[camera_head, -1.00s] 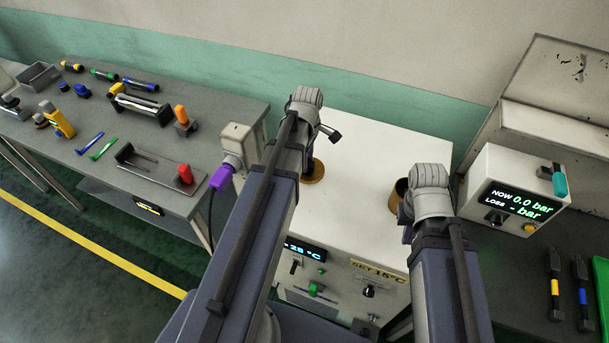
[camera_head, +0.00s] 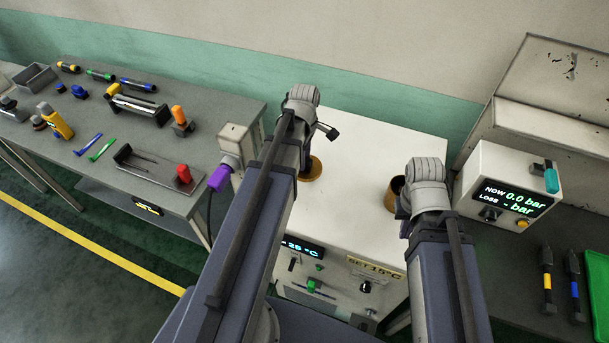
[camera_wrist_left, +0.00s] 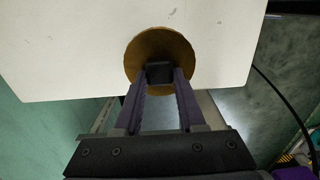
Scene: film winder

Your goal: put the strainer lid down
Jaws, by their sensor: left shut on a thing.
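The strainer lid is a round brown, brass-like disc (camera_wrist_left: 160,48) with a black knob (camera_wrist_left: 159,72) in the left wrist view. My left gripper (camera_wrist_left: 160,78) is shut on the knob, with one finger on each side. The disc is at the white cabinet top, and I cannot tell if it touches the surface. In the head view the brass lid (camera_head: 313,169) shows partly behind my left arm. My right wrist (camera_head: 428,185) hangs over the cabinet's right side; its fingers are hidden.
The white cabinet (camera_head: 358,150) has an open brass-rimmed port (camera_head: 396,187) beside my right wrist. A grey bench (camera_head: 215,95) with several tools stands at the left. A pressure display box (camera_head: 505,190) stands at the right. The middle of the cabinet top is clear.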

